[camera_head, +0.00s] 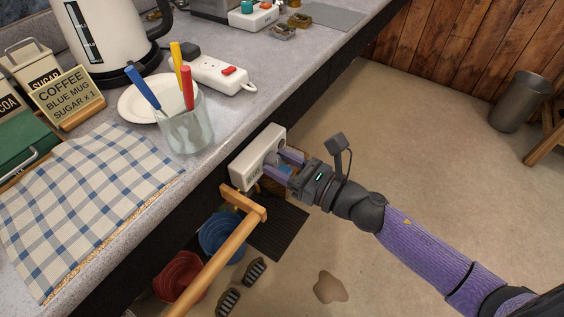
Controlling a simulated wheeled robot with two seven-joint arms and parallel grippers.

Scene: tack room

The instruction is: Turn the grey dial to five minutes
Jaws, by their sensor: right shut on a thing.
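A white timer box (252,152) is fixed at the front edge of the counter, its face turned to the right. The grey dial (273,157) on that face is mostly hidden by my right gripper (279,161). The purple fingers of my right gripper are at the face, one on each side of the dial, and shut on it. The dial's mark and the minute it points to cannot be read. My left gripper is not in view.
A wooden bar (213,266) with a crosspiece stands just below and left of the box. A glass of colored sticks (188,128) stands near the counter edge. Below are a blue bucket (222,236) and a red bucket (180,277).

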